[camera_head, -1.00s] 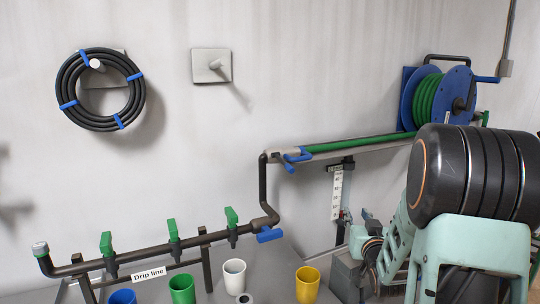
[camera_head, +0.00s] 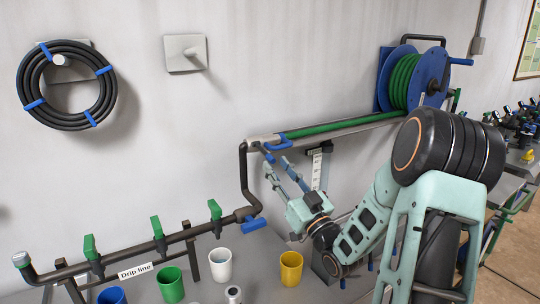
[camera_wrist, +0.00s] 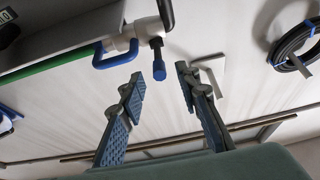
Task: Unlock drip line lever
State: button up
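The dark drip line pipe (camera_head: 130,252) runs along the bench with a "Drip line" label (camera_head: 138,270) and several green levers (camera_head: 157,228). A blue lever (camera_head: 254,224) sits at its right end. Higher up, where the riser meets the green hose, are a blue loop handle (camera_head: 278,144) and a small blue-tipped lever (camera_head: 268,156). The wrist view shows the loop handle (camera_wrist: 115,55) and the blue-tipped lever (camera_wrist: 159,70) on a white fitting (camera_wrist: 124,36). My gripper (camera_head: 277,167) is open and empty below them. Its fingertips (camera_wrist: 160,78) flank the blue tip in the picture; contact is not visible.
A blue reel (camera_head: 430,75) with green hose is on the wall at right. A coiled black hose (camera_head: 65,85) and a grey wall bracket (camera_head: 185,53) are at left. White (camera_head: 220,265), yellow (camera_head: 291,268), green and blue cups stand on the bench.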

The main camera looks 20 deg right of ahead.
aim_at(273, 162)
jog(key=shift+p+x, duration=0.3)
jog(key=shift+x, duration=1.95)
jog(key=shift+f, duration=0.1)
jog(key=shift+c, duration=0.2)
grip_shut()
